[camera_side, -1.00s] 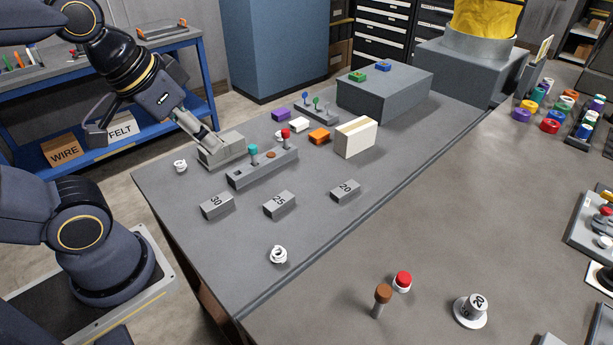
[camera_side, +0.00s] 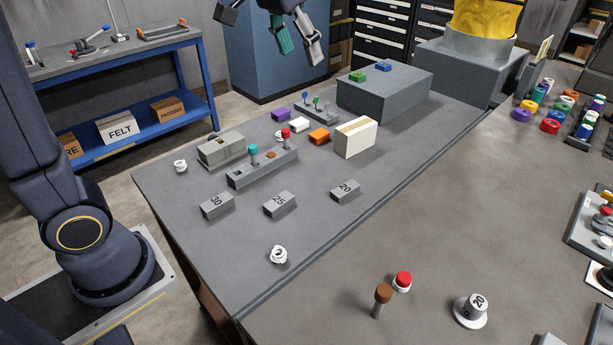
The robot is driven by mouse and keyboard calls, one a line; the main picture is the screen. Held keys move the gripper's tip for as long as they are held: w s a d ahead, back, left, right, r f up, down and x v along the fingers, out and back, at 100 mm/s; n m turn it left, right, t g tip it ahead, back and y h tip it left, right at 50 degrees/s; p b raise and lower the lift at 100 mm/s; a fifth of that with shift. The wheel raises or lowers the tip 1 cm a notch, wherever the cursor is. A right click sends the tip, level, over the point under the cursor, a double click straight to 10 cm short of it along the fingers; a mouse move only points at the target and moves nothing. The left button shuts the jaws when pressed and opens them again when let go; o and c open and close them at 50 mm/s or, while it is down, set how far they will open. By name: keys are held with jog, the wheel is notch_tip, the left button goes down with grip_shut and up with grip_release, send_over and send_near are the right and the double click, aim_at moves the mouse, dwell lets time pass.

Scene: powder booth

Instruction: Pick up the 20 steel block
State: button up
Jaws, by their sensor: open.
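The 20 steel block (camera_side: 345,191) is a small grey block marked "20" on the grey table, right of the blocks marked 25 (camera_side: 279,205) and 30 (camera_side: 217,206). Nothing touches it. My gripper (camera_side: 287,62) is at the top of the view, raised well above the far part of the table and far from the 20 block. Its fingers are spread apart with nothing between them. The upper part of the arm is cut off by the frame's top edge.
A grey holder with teal and red pegs (camera_side: 262,168) stands behind the numbered blocks, with a grey box (camera_side: 221,149) beside it. A white block (camera_side: 355,138) and orange block (camera_side: 319,136) stand behind the 20 block. A white ring piece (camera_side: 278,254) lies in front. Table around the 20 block is clear.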

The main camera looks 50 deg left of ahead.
jog(key=w+d+f+g, duration=0.1)
jog(key=w+f+g, duration=0.1)
jog(key=w+f, duration=0.5)
jog(key=g, duration=0.2)
send_over(346, 188)
notch_tip(346, 188, down, 25)
jog(key=shift+s+f, duration=0.1)
notch_tip(346, 188, down, 6)
jog(key=shift+r, duration=0.1)
jog(key=shift+r, duration=0.1)
grip_shut()
